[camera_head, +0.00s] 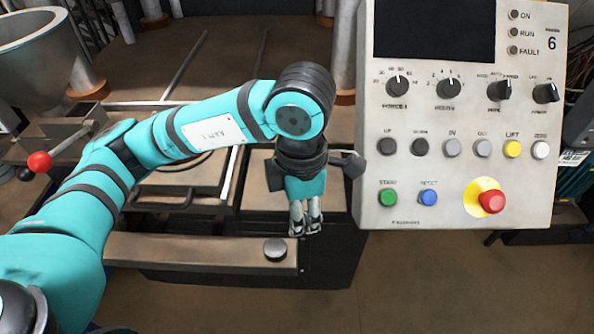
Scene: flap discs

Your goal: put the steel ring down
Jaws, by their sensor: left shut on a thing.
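My left arm reaches in from the left, and its left gripper (306,230) points down in front of the machine's tan top, just left of the control panel. Its fingers are close together, shut on the steel ring. The ring is too small and too hidden by the fingers to make out its shape. I cannot tell whether it touches a surface below. My right gripper is not in view.
A round grey-topped knob or puck (275,250) sits on the tan front ledge (190,251), left of and below the fingertips. The control panel (460,185) stands close on the right. A red-balled lever (39,162) and metal bowl (35,55) are at left.

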